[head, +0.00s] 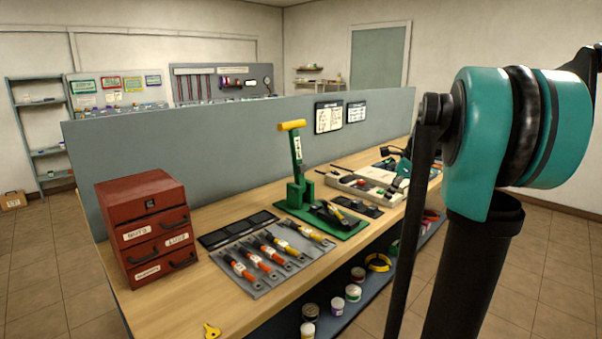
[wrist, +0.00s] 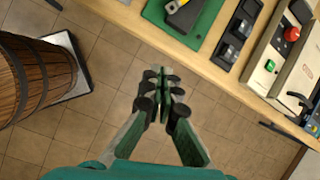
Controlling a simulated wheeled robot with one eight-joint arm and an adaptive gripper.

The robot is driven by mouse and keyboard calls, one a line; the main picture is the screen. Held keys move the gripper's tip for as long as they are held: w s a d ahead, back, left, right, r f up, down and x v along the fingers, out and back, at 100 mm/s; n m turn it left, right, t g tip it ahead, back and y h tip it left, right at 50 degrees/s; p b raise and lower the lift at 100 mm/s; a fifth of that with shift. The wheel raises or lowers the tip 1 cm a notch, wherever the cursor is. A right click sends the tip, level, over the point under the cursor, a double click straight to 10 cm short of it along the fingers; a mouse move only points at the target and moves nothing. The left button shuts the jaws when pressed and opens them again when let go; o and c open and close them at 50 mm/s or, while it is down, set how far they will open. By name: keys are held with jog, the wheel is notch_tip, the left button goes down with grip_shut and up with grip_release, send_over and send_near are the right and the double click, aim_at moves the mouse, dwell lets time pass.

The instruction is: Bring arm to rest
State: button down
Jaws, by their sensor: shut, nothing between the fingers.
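My gripper (wrist: 162,92) shows in the wrist view with its fingers together and nothing between them. It hangs over the tiled floor, in front of the workbench edge, apart from the bench and its objects. In the head view my arm (head: 520,130) stands at the right, with a teal joint and dark links. The gripper itself is not visible in the head view.
The wooden workbench (head: 190,296) carries a red drawer box (head: 143,228), a grey tool mat (head: 262,285) and a green press (head: 297,180). Tiled floor is open between.

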jog(key=s+a+f+n+h, duration=0.1)
jog(key=s+a+f+n, duration=0.3)
jog(key=s+f+n, duration=0.7)
jog(key=s+a+f+n+h, duration=0.2)
jog(key=s+a+f+n, duration=0.2)
jog(key=s+f+n, duration=0.8)
jog(key=s, duration=0.3)
jog(key=shift+s+a+f+t, duration=0.2)
jog(key=shift+a+f+t, duration=0.05)
jog(key=shift+a+t, duration=0.05)
